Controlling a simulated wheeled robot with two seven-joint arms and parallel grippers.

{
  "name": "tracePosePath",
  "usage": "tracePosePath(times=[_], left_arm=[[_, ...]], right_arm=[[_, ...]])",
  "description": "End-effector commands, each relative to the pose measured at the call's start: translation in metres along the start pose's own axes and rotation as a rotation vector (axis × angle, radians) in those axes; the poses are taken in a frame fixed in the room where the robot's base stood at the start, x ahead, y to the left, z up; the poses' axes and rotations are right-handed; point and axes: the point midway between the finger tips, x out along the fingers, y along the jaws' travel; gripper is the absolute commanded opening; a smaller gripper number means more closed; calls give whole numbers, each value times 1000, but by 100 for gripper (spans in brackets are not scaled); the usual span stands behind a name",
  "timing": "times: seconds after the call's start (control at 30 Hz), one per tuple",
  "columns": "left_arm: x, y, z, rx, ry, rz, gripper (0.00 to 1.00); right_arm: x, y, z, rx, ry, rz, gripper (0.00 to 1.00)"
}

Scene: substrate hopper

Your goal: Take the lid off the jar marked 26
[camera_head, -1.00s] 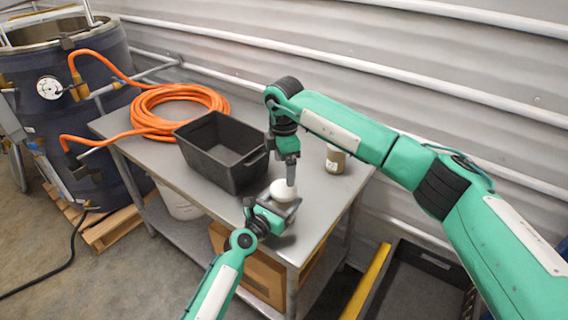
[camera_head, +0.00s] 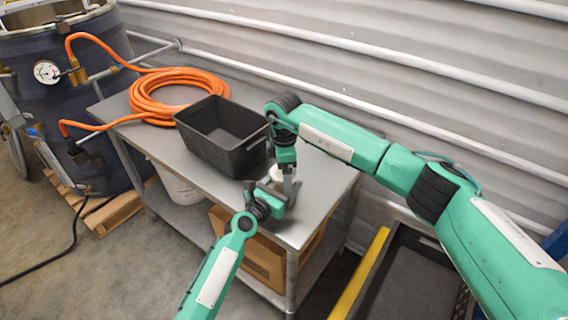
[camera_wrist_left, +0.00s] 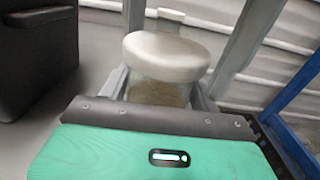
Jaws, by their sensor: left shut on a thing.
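A jar with a round white lid (camera_wrist_left: 165,57) stands in the left wrist view. Its pale body (camera_wrist_left: 158,94) is below the lid, between the fingers of my left gripper (camera_head: 274,198), which is shut on it. The lid is on the jar. My right gripper (camera_head: 288,182) points down from above, close to the jar; in the left wrist view its two grey fingers stand either side of the lid. Whether they touch the lid I cannot tell. No number is readable on the jar. In the head view the jar is mostly hidden by the grippers.
A dark open bin (camera_head: 222,150) and a coiled orange hose (camera_head: 165,98) lie on the grey table (camera_head: 318,200). A large dark vessel (camera_head: 62,110) stands left; a tray with a yellow edge (camera_head: 360,275) is at the lower right.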

Motion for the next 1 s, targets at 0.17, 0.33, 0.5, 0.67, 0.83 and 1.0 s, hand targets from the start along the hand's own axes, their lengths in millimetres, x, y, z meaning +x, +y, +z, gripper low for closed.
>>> tracePosePath(times=[0.17, 0.33, 0.5, 0.67, 0.83, 1.0], left_arm=[[0, 0, 0, 0, 1, 0, 0], [0, 0, 0, 0, 1, 0, 0], [0, 0, 0, 0, 1, 0, 0], [0, 0, 0, 0, 1, 0, 0], [0, 0, 0, 0, 1, 0, 0], [0, 0, 0, 0, 1, 0, 0]], right_arm=[[0, 0, 0, 0, 0, 0, 87], [0, 0, 0, 0, 0, 0, 60], [0, 0, 0, 0, 0, 0, 42], [0, 0, 0, -32, -1, 1, 41], [-1, 1, 0, -246, -1, 2, 41], [-1, 1, 0, -534, -2, 2, 41]])
